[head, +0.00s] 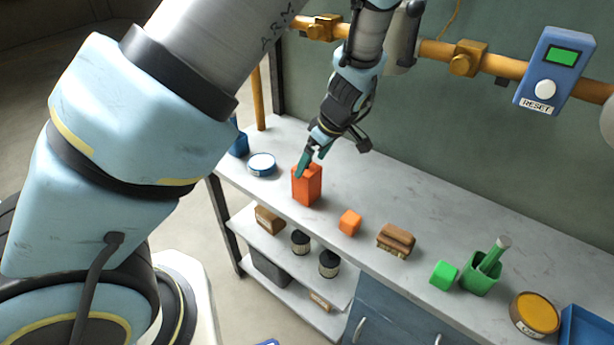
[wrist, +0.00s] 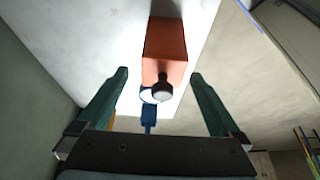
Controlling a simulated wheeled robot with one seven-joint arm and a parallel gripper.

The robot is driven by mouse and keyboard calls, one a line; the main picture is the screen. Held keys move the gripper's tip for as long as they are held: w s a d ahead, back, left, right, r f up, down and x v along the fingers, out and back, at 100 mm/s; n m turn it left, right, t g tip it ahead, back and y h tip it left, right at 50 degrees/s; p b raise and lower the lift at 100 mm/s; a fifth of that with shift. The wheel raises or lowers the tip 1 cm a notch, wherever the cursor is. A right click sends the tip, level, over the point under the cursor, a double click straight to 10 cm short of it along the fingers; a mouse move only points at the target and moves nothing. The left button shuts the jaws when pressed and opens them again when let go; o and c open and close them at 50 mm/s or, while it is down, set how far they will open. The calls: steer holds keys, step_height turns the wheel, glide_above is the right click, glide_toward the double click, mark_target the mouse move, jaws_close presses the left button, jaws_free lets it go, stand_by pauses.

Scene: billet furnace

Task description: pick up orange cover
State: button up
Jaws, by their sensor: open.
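A tall orange box (head: 307,187) stands upright on the grey bench, left of its middle. A small orange block (head: 349,222) lies to its right, apart from it; which of the two is the orange cover I cannot tell. My gripper (head: 308,158) is at the top of the tall box. In the wrist view, my open gripper (wrist: 159,74) has the tall orange box (wrist: 165,40) in line between its green fingers, with visible space on both sides. A dark round-ended piece (wrist: 162,88) shows at the box's near end. The small orange block is out of the wrist view.
A blue-and-white round tin (head: 262,164) and a blue container (head: 239,143) are at the left end. A brown brush (head: 396,241), green block (head: 444,274), green holder (head: 482,282) and yellow tin (head: 535,314) line the right. A yellow pipe (head: 430,49) runs behind.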

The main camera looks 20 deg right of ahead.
steer(key=x, duration=0.1)
steer(key=p+x, duration=0.1)
steer(key=x, duration=0.1)
steer(key=p+x, duration=0.1)
steer(key=x, duration=0.1)
steer(key=shift+w+a, duration=0.1)
steer(key=shift+a, duration=0.25)
steer(key=shift+w+f, duration=0.15)
steer(key=shift+f, duration=0.45)
steer(key=shift+c, duration=0.2)
steer(key=c, duration=1.5)
steer(key=shift+r, duration=0.1)
